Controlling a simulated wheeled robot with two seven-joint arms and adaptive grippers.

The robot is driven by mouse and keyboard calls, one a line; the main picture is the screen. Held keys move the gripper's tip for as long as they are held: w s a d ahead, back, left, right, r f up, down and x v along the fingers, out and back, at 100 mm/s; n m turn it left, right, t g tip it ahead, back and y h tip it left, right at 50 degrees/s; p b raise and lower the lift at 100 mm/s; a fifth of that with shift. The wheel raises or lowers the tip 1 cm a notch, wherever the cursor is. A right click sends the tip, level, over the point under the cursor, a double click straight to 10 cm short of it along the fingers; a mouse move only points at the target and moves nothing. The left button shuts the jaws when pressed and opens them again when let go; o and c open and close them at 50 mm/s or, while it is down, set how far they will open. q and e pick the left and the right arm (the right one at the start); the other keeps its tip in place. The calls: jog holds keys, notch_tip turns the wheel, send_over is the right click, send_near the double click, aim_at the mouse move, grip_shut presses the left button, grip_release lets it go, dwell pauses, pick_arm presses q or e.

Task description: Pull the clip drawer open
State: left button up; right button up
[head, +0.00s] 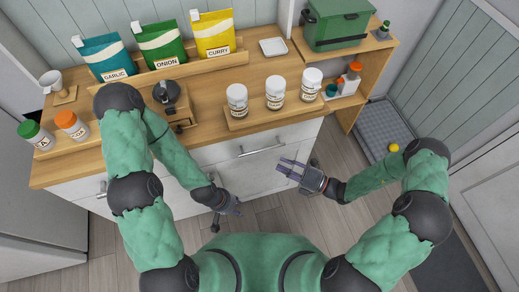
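No label marks the clip drawer. A white drawer front (240,148) with a metal bar handle (262,150) is under the counter edge, and it looks closed. A small wooden box (176,108) with a dark knob on its front sits on the counter, partly hidden by my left arm; I cannot tell which is the clip drawer. My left gripper (234,206) is below and left of the bar handle in the picture, apart from it; its fingers are too small to read. My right gripper (284,168) is open and empty, right of and below the bar handle, not touching it.
Labelled bags stand in a wooden rack (185,68) at the back. White jars stand on a wooden tray (262,119) near the counter's front edge. Orange- and green-lidded jars are at far left. A green box (336,22) is on a side shelf. The floor before the cabinet is free.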

aim_at(261, 150)
jog(key=shift+m+t, duration=0.6)
jog(key=x, duration=0.3)
jog(key=b+x, duration=0.1)
jog(key=x, duration=0.3)
jog(key=w+b+x, duration=0.1)
jog(key=x, duration=0.2)
jog(key=shift+w+r, duration=0.2)
jog(key=shift+w, duration=0.05)
jog(key=shift+c, duration=0.3)
grip_shut()
